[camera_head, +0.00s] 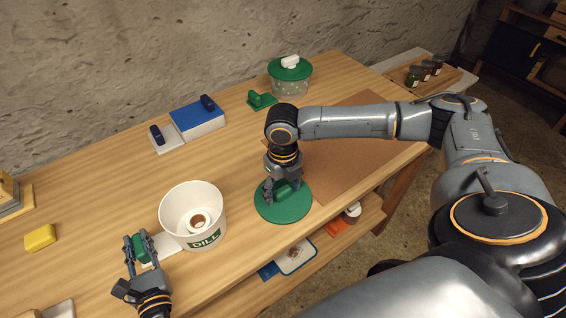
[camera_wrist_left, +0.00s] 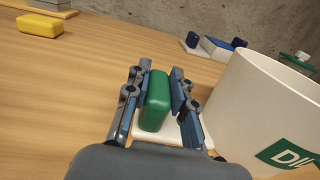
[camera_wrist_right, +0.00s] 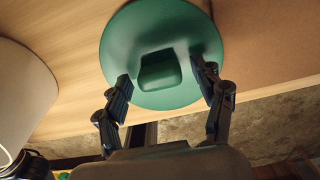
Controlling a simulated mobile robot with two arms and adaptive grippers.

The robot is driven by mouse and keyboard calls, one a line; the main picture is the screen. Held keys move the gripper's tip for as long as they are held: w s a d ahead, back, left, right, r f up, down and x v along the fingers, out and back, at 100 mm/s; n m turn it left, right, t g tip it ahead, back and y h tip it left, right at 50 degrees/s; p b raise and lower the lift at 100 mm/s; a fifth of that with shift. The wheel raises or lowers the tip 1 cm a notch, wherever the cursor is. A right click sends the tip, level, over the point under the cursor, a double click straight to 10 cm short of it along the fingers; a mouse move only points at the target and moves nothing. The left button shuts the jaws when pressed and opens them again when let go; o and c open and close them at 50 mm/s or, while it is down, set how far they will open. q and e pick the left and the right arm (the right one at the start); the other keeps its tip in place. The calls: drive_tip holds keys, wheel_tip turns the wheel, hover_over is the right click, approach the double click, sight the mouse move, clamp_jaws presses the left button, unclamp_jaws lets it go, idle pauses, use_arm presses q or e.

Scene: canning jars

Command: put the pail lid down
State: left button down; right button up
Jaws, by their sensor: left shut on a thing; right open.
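The round green pail lid (camera_head: 291,212) lies flat, apparently on the wooden table near its front edge, with its block handle (camera_wrist_right: 160,71) up. My right gripper (camera_head: 281,192) is right above the lid. In the right wrist view its open fingers (camera_wrist_right: 165,85) are on either side of the handle, with gaps. The white pail (camera_head: 177,218), marked DILL, stands open to the left with a white ring-shaped piece inside. My left gripper (camera_head: 140,240) is shut on a green block handle (camera_wrist_left: 156,100) on a white base (camera_head: 165,247), beside the pail.
A yellow block (camera_head: 40,237) lies at the left. Behind are a blue slab (camera_head: 197,119) with dark handles near it, a small green handled piece (camera_head: 261,100) and a green-lidded tub (camera_head: 290,78). A brown mat (camera_head: 345,150) lies right of the lid. A shelf sits below the front edge.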

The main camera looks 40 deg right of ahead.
sight(283, 190)
drive_tip(key=shift+r, duration=0.1)
wheel_tip(283, 190, up, 12)
drive_tip(key=shift+r, duration=0.2)
idle(0.3)
use_arm(q)
drive_tip(key=c, duration=1.1)
unclamp_jaws()
drive_tip(key=shift+o, duration=0.2)
